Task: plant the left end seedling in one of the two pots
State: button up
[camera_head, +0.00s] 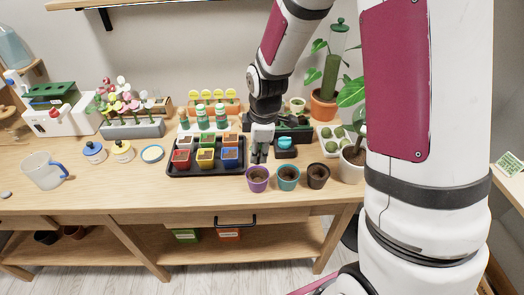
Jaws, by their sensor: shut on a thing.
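My gripper (259,157) points down between the black tray of small coloured pots and a black dish with a teal thing. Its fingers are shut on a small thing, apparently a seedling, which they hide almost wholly. A purple pot (257,187), a teal pot (288,187) and a dark brown pot (317,184) stand in a row at the table's front, each with dark soil showing. The fingertips are behind and above the purple pot. A dark rack (299,134) with some green stands behind the gripper, partly hidden by my arm; single seedlings cannot be made out.
The black tray (178,174) of coloured pots is close left of my gripper. The black dish (285,153) is close right. A tray of green round plants (330,147) and a white pot (352,170) stand further right. The table's front left is mostly clear.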

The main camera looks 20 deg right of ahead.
aim_at(258, 163)
jog(key=shift+f+b, duration=1.45)
jog(key=shift+f, duration=1.25)
jog(key=shift+r, duration=0.2)
jog(key=shift+p, duration=0.4)
jog(key=shift+f+b, duration=0.55)
jog(key=shift+f, duration=0.65)
jog(key=o, duration=0.8)
jog(key=shift+o, duration=0.8)
jog(key=shift+o, duration=1.4)
